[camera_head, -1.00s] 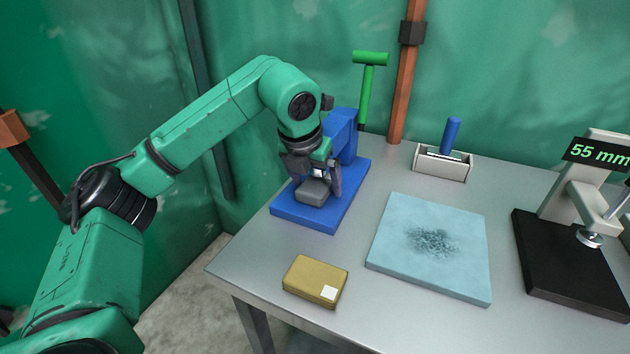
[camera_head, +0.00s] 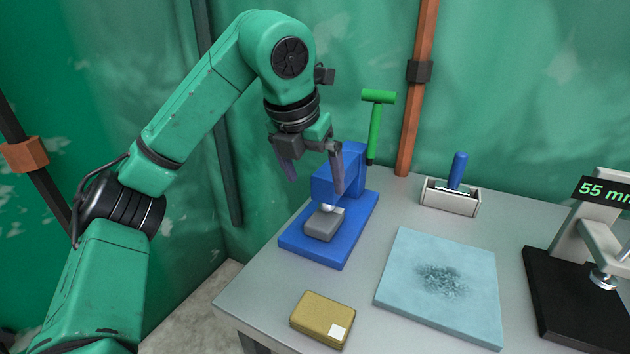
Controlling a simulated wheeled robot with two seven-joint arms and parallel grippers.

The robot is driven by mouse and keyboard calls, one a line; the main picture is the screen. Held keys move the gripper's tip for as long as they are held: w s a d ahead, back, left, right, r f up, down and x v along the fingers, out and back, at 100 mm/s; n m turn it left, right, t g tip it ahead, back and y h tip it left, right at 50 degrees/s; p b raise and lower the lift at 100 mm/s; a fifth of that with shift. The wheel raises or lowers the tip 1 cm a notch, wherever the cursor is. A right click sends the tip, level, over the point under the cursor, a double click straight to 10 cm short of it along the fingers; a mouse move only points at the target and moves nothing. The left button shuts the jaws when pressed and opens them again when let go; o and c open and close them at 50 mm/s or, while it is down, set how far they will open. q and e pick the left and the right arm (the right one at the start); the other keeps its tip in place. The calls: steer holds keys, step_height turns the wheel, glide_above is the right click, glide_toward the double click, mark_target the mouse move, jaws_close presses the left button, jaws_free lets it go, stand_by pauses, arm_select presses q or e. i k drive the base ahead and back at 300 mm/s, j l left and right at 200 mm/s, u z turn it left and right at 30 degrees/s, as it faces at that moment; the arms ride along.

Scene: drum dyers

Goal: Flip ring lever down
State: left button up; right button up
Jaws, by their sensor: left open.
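The blue press (camera_head: 345,222) stands at the left back of the table. Its green T-shaped lever (camera_head: 376,125) points up, with the crossbar at the top and a dark lower end beside the press's right side. I take this as the ring lever; no ring shape shows on it. A grey block (camera_head: 324,224) sits on the blue base under a small rounded silver part. My left gripper (camera_head: 314,184) is open and empty, above and in front of the press, left of the lever and apart from it. Its right finger overlaps the press's upper body in view. My right gripper is out of view.
A yellow box (camera_head: 318,314) lies near the front edge. A pale blue mat (camera_head: 408,270) with a dark smudge lies at centre. A grey holder (camera_head: 450,196) with a blue-handled tool (camera_head: 458,170) stands behind. A gauge on a black base (camera_head: 575,300) reads 55 mm at right.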

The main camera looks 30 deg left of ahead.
mark_target(379, 97)
steer(key=k+j, duration=0.25)
steer(key=k, duration=0.2)
steer(key=k+j, duration=0.25)
steer(key=k, duration=0.25)
